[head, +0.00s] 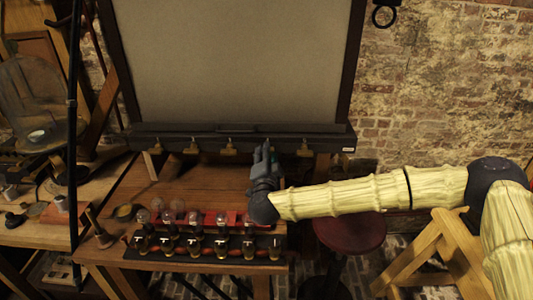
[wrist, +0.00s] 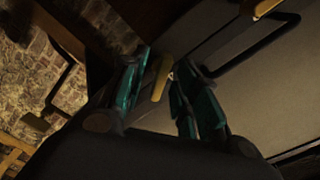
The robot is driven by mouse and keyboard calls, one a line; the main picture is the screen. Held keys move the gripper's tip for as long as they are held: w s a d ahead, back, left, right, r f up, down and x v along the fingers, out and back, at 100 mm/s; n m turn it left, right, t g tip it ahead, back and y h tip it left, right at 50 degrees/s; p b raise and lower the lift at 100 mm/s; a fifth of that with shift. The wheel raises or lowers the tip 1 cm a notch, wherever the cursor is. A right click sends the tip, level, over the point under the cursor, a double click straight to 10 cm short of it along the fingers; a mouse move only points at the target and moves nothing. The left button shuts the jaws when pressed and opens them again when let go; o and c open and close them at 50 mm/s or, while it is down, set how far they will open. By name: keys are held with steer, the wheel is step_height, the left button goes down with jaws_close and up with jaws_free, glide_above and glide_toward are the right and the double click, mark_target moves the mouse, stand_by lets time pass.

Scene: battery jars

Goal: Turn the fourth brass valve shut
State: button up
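A row of brass valves hangs under the dark ledge (head: 170,134) of the big grey panel in the head view. The first (head: 155,148), second (head: 192,148), third (head: 232,147) and rightmost (head: 304,150) show there. My gripper (head: 265,152) points up at the ledge between the third and the rightmost, where it hides the fourth valve. In the wrist view my gripper (wrist: 163,72) has its teal-padded fingers apart, with a brass handle (wrist: 161,80) between them. A gap shows beside the handle; contact with either finger is unclear. Another brass handle (wrist: 266,7) is at the top right.
A wooden bench (head: 190,180) stands below the panel. Several glass jars and bulbs (head: 194,243) stand in rows on its front, left of my arm. A red round stool (head: 350,232) is below my arm. A wooden trestle (head: 450,255) stands at the right.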

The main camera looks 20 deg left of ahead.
steer(key=shift+c, duration=0.4)
jaws_close()
steer(key=shift+f+m+b, duration=0.1)
steer(key=shift+m+b, duration=0.2)
steer(key=shift+b, duration=0.2)
steer(key=m+b, duration=0.6)
steer(key=shift+b, duration=0.35)
